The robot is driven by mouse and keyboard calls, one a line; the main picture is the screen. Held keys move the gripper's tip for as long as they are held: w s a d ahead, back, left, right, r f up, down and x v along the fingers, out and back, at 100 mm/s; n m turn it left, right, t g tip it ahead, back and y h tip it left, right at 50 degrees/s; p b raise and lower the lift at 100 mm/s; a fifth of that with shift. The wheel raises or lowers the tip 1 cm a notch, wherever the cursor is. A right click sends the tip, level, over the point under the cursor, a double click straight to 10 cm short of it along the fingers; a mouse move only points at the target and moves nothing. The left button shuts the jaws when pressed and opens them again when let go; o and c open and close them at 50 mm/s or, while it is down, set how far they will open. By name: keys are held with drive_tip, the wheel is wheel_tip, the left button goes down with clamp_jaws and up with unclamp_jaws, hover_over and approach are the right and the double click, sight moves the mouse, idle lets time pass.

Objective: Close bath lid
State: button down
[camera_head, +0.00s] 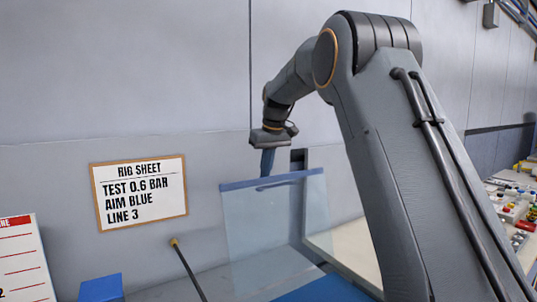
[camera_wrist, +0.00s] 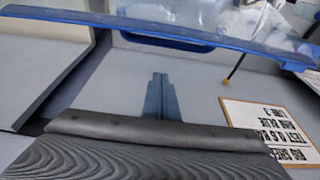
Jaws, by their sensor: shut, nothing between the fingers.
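The bath lid (camera_head: 262,232) is a clear panel with a blue top edge. It stands roughly upright, in front of the grey wall. Its blue edge (camera_wrist: 200,36) crosses the top of the wrist view. My gripper (camera_head: 267,168) is shut and empty, fingers pointing down, by the lid's top edge. In the wrist view the closed fingertips (camera_wrist: 160,80) appear below the blue edge with a gap in the picture. I cannot tell whether they touch the lid. The bath itself is mostly hidden; a blue surface (camera_head: 322,290) shows below the lid.
A framed rig sheet (camera_head: 140,192) is on the wall to the left; it reads "TEST 0.6 BAR, AIM BLUE, LINE 3". A thin dark rod with a yellow tip (camera_head: 175,243) and a blue block (camera_head: 101,289) are at lower left. A cluttered bench (camera_head: 515,205) lies far right.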

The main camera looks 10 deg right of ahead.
drive_tip(key=shift+s+d+f+p, duration=0.2)
drive_tip(key=shift+s+p, duration=0.15)
drive_tip(key=shift+s, duration=0.25)
drive_tip(key=shift+s+d+f+p, duration=0.1)
drive_tip(key=shift+s+d+p, duration=0.1)
drive_tip(key=shift+s+p, duration=0.3)
drive_tip(key=shift+s+d+f+p, duration=0.15)
drive_tip(key=shift+s+d+p, duration=0.1)
drive_tip(key=shift+s, duration=0.45)
